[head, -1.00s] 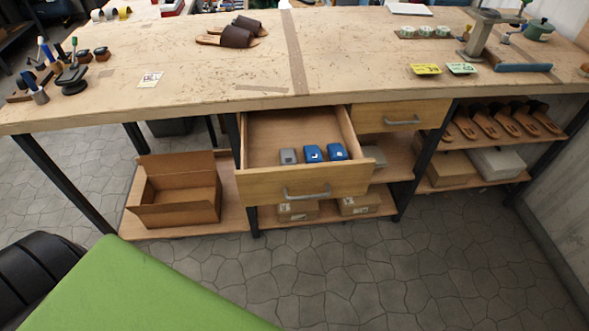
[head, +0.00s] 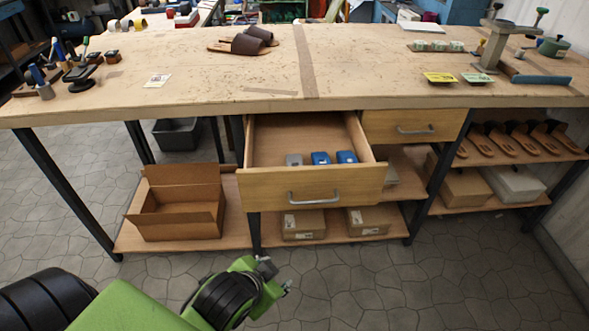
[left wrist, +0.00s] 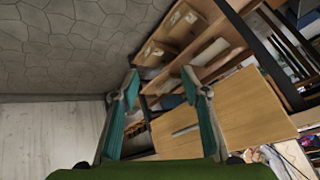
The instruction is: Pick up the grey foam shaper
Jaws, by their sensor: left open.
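The grey foam shaper (head: 293,160) is a small grey block inside the open drawer (head: 318,188), at the left of two blue blocks (head: 320,158). The drawer's front wall hides their lower parts. My left gripper (head: 277,275) is low in front of the bench, below the drawer and apart from it. In the left wrist view its two teal-padded fingers (left wrist: 160,88) are spread with nothing held between them. The foam shaper cannot be made out in the left wrist view. My right gripper is not in view.
The workbench top (head: 400,75) overhangs the drawer from behind. A closed drawer (head: 412,127) is to the right. An open cardboard box (head: 178,218) and closed boxes (head: 303,224) stand on the lower shelf. Sandals (head: 243,42) lie on top. The floor in front is clear.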

